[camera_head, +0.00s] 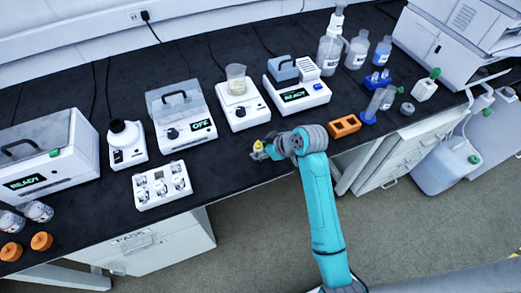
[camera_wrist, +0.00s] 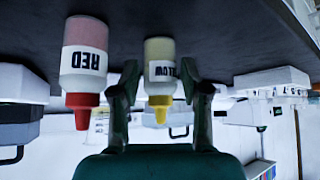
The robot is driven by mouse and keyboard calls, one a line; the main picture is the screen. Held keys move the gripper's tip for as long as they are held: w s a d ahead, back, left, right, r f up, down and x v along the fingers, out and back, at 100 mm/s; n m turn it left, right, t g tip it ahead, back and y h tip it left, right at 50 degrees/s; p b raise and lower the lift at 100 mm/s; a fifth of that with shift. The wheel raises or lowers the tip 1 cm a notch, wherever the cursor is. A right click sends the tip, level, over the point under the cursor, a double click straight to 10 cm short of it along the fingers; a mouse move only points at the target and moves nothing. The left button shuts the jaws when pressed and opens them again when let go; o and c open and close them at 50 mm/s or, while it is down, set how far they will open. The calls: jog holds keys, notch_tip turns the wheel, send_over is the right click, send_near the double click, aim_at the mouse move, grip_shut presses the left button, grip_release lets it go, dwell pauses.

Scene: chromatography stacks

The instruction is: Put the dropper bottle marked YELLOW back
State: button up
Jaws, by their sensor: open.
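The wrist view is upside down, and the bottle appears to stand upright on the dark bench. My gripper (camera_wrist: 160,95) is open, with one finger on each side of the bottle and gaps showing. In the head view the yellow cap (camera_head: 258,146) shows at my gripper (camera_head: 263,154), near the bench's front edge. A red-capped bottle marked RED (camera_wrist: 83,62) stands beside it, left in the wrist view; my arm seems to hide it in the head view.
An orange block with openings (camera_head: 344,125) sits right of my arm. A white holder (camera_head: 162,186) lies to the left. A READY device (camera_head: 296,94) and a device with a beaker (camera_head: 241,107) stand behind. Blue racks and bottles are at the back right.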

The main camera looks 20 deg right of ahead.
jog(key=v, duration=1.1)
jog(key=shift+s+r, duration=0.1)
jog(key=s+a+f+m+t+h, duration=0.2)
jog(key=s+f+m, duration=0.1)
jog(key=s+f, duration=0.4)
jog(key=s+a+f+m+t+h, duration=0.15)
jog(key=s+f, duration=0.25)
jog(key=s, duration=0.4)
jog(key=s+r+t, duration=0.1)
jog(key=s+r, duration=0.2)
jog(key=s, duration=0.4)
jog(key=s+a+r+m+t, duration=0.1)
jog(key=s+r+t, duration=0.1)
jog(key=s+r, duration=0.2)
jog(key=s+r+m+t, duration=0.1)
jog(key=s+r, duration=0.3)
jog(key=s, duration=0.6)
jog(key=shift+a+h, duration=0.15)
jog(key=shift+h, duration=0.2)
jog(key=shift+s+t, duration=0.15)
jog(key=shift+t, duration=0.1)
